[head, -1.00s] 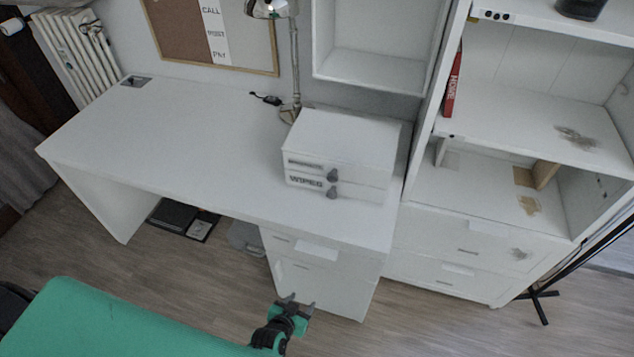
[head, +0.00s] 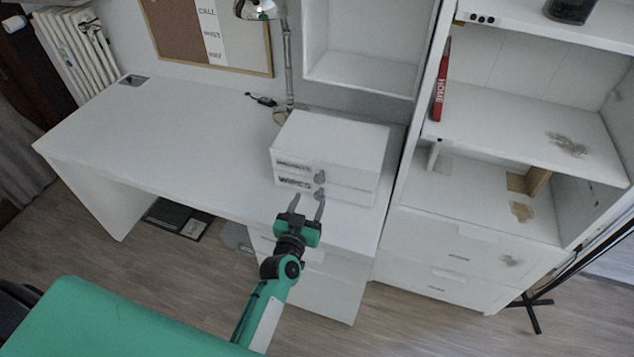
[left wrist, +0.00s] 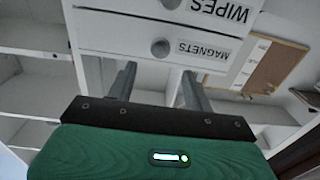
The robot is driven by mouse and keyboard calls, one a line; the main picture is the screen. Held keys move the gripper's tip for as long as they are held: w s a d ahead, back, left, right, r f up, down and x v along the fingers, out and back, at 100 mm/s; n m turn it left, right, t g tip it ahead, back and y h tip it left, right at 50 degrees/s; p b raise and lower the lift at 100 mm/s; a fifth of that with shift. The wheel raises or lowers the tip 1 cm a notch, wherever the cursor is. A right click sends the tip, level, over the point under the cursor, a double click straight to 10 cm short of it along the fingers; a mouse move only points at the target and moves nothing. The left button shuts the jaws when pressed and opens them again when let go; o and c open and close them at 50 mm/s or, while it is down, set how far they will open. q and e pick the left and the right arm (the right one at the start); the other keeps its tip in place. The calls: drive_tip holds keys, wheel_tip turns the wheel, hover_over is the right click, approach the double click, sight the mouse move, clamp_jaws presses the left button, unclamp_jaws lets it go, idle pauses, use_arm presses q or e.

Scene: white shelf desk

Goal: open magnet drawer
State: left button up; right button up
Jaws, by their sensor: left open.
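The small white two-drawer box (head: 335,137) stands on the desk. Its upper drawer carries the magnets label (head: 293,164), readable in the left wrist view (left wrist: 203,49), and a round grey knob (head: 320,177). The lower drawer has the wipes label (head: 295,183) and its own knob (head: 319,193). Both drawers look shut. My left gripper (head: 308,198) is open in front of the box, pointing at its front. In the upside-down left wrist view, the magnets knob (left wrist: 160,48) appears between and beyond the fingertips (left wrist: 158,70), apparently untouched. My right gripper is out of view.
The white desk top (head: 160,130) is mostly clear to the left. A lamp (head: 289,65) stands behind the box. A shelf unit (head: 480,160) with a red book (head: 441,80) rises at the right. Desk drawers (head: 325,285) lie below the gripper.

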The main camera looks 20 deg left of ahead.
sight(318, 180)
use_arm(q)
drive_tip(key=w, duration=0.7)
drive_tip(key=shift+w+p, duration=0.35)
clamp_jaws()
drive_tip(key=shift+s, duration=0.15)
